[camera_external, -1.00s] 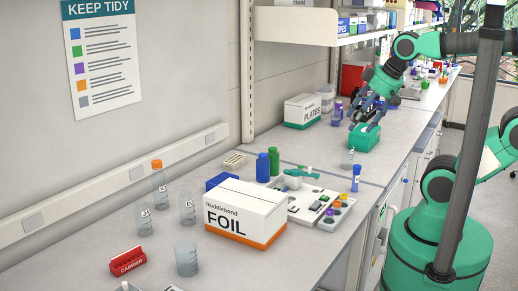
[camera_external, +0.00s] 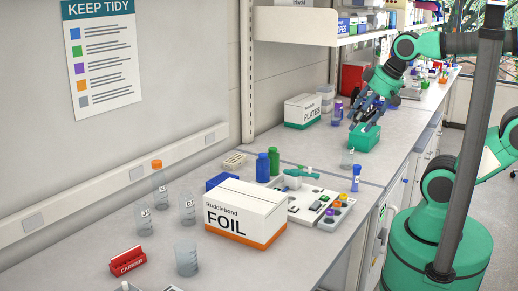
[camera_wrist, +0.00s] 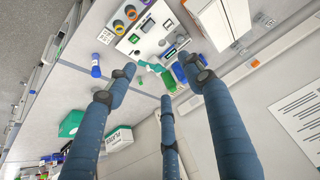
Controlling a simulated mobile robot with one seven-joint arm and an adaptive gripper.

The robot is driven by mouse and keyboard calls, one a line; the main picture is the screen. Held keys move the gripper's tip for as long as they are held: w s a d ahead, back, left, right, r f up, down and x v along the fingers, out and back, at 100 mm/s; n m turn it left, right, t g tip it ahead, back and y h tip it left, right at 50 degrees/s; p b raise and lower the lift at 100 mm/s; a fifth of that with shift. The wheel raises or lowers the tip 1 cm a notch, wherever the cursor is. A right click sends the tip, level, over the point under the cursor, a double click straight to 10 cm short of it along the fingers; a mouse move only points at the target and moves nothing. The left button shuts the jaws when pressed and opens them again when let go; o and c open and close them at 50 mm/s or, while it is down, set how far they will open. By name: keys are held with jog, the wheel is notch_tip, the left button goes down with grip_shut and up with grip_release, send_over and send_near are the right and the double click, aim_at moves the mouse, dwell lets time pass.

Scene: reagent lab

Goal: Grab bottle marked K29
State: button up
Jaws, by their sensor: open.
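No label reading K29 is legible, so I cannot tell which bottle it is. A blue bottle (camera_external: 262,168) and a green bottle (camera_external: 273,161) stand close together behind the foil box; both also show beyond my fingers in the wrist view, the green one (camera_wrist: 168,81) partly hidden. A blue-capped vial (camera_external: 356,179) stands near the front edge. Clear containers stand at left, one orange-capped (camera_external: 160,187); their small labels are unclear. A purple-and-white bottle (camera_external: 338,113) stands near the plates box. My gripper (camera_external: 361,116) is open and empty above the bench, its three fingers spread in the wrist view (camera_wrist: 160,79).
A foil box (camera_external: 246,214) fills the near middle of the bench. A white instrument (camera_external: 306,208) with coloured knobs sits right of it. A green box (camera_external: 364,138) is just below my gripper, and a plates box (camera_external: 303,112) stands by the wall. A red carrier (camera_external: 127,261) lies at left.

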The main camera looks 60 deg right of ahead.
jog(key=w+a+r+m+h+b, duration=0.15)
jog(key=w+a, duration=0.25)
jog(key=w, duration=1.1)
jog(key=w+a+r+y+b, duration=0.1)
jog(key=w+a+r+b, duration=0.2)
jog(key=w, duration=1.3)
jog(key=w+a+f, duration=0.4)
jog(key=w+a, duration=0.6)
jog(key=w, duration=0.3)
jog(key=b, duration=0.1)
send_near(159, 163)
jog(key=s+r, duration=0.2)
jog(key=shift+w+a+f+m+t+h, duration=0.1)
jog(key=shift+w+a+m+t+h, duration=0.1)
jog(key=shift+a+m+t+h, duration=0.2)
jog(key=shift+b+x, duration=0.85)
jog(key=shift+x, duration=3.45)
